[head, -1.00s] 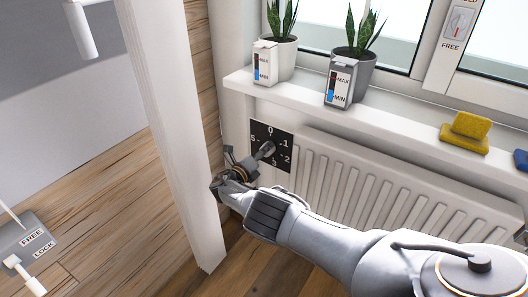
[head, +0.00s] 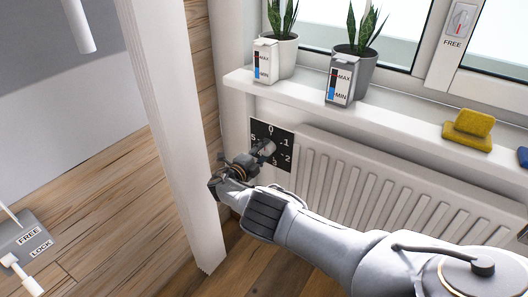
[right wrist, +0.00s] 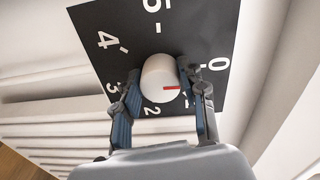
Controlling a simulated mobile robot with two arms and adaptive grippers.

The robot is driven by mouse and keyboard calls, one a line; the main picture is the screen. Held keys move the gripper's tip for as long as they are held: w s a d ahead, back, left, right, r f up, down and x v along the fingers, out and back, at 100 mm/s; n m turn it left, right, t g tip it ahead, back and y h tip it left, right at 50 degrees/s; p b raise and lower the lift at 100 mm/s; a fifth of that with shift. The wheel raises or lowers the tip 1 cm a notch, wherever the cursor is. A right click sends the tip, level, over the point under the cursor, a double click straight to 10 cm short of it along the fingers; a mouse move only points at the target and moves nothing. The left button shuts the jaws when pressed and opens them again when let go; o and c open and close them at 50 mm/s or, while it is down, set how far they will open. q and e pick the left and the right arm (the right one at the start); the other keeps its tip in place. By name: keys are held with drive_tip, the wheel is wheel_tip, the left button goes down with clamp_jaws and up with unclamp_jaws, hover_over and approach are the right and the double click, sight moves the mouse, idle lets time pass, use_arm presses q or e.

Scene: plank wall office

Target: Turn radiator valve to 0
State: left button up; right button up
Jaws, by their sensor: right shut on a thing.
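The radiator valve is a white round knob (right wrist: 161,79) with a red mark, on a black dial plate (head: 259,130) numbered 0 to 5. In the right wrist view the red mark points right, to between 0 and the spot where 1 is hidden behind a finger. My right gripper (right wrist: 159,75) is shut on the knob, one finger on each side. In the head view the right gripper (head: 258,156) covers the knob and part of the dial. My left gripper is in neither view.
The ribbed white radiator (head: 390,190) is right of the dial. A white post (head: 170,130) stands close left of my gripper.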

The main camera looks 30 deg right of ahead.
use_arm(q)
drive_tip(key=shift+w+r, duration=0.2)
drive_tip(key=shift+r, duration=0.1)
use_arm(e)
drive_tip(key=shift+s+f+n, duration=0.1)
drive_tip(key=shift+f+n, duration=0.05)
drive_tip(key=shift+n, duration=0.25)
drive_tip(key=o, duration=1.2)
drive_tip(key=shift+c, duration=0.2)
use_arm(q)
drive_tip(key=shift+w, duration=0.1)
